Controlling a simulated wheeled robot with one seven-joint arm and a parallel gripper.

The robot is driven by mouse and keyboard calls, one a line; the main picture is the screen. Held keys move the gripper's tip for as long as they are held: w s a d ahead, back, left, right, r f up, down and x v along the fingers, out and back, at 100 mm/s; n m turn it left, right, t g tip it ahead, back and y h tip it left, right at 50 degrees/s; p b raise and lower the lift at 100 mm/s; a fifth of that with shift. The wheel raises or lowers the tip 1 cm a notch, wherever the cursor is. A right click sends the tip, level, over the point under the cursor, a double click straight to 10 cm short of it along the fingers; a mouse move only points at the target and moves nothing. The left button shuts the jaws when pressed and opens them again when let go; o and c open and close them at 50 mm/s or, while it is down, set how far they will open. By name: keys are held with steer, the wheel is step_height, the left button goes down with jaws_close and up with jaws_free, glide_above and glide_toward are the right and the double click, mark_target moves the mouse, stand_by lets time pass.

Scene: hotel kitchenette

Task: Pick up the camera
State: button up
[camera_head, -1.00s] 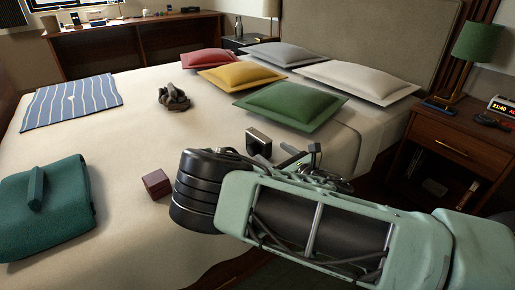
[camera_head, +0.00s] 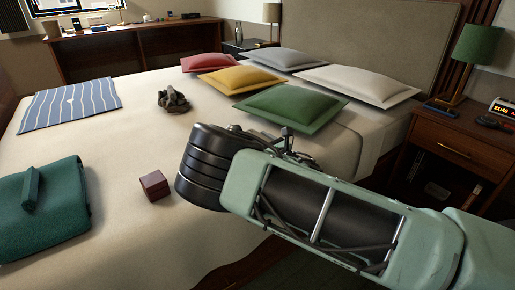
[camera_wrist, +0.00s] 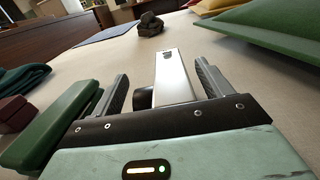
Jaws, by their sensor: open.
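The camera (camera_wrist: 175,76) is a small box with a silver top and a dark round lens on its left side, on the bed. In the wrist view it lies between the two fingers of my gripper (camera_wrist: 161,68), which is open. The right finger is close to the camera's side and the left finger is near the lens; I cannot tell whether either touches. In the head view my arm hides the camera almost wholly, and the fingertips are hard to make out.
The bed (camera_head: 115,205) holds a green pillow (camera_head: 290,103) beyond my arm, other pillows, a dark crumpled object (camera_head: 173,100), a maroon box (camera_head: 154,185), a teal folded item (camera_head: 45,210) and a striped cloth (camera_head: 70,103). A nightstand (camera_head: 455,150) stands right.

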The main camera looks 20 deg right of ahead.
steer(key=c, duration=1.3)
steer(key=shift+o, duration=0.2)
